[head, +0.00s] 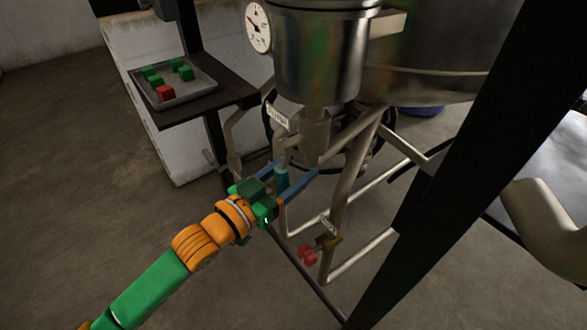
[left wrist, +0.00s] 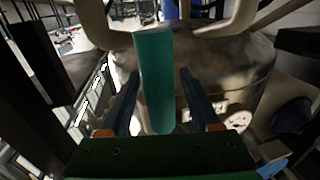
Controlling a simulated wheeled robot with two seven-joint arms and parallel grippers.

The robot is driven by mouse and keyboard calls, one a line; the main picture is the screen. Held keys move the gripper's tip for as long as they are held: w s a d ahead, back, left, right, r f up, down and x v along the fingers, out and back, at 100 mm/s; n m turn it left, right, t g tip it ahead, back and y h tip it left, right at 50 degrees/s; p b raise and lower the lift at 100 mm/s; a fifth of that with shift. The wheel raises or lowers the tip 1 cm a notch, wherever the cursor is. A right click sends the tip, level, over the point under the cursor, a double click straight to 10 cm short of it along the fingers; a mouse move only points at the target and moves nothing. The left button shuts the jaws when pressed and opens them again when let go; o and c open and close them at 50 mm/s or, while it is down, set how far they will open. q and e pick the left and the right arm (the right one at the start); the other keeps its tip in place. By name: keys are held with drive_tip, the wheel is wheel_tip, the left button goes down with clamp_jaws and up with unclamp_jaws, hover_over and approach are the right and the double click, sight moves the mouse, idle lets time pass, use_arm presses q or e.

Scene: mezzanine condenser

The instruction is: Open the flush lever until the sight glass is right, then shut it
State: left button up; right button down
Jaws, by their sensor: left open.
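A teal lever handle (head: 281,179) hangs from the pipework under the steel vessel, below a white tag (head: 277,117) whose writing is too small to read. My left gripper (head: 294,170) is open, with its blue fingers on either side of this handle. In the left wrist view the teal handle (left wrist: 154,80) stands between the open fingers (left wrist: 158,74), with a gap visible on both sides. I cannot make out the sight glass or its contents. My right gripper is not in view.
A red valve handle (head: 307,256) sits on the lower pipe, near another tag (head: 328,225). A dial gauge (head: 258,26) is on the vessel (head: 318,60). A tray (head: 205,82) of green and red blocks rests on a shelf at left. A dark post (head: 440,170) crosses at right.

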use_arm(q)
clamp_jaws()
idle(1.3)
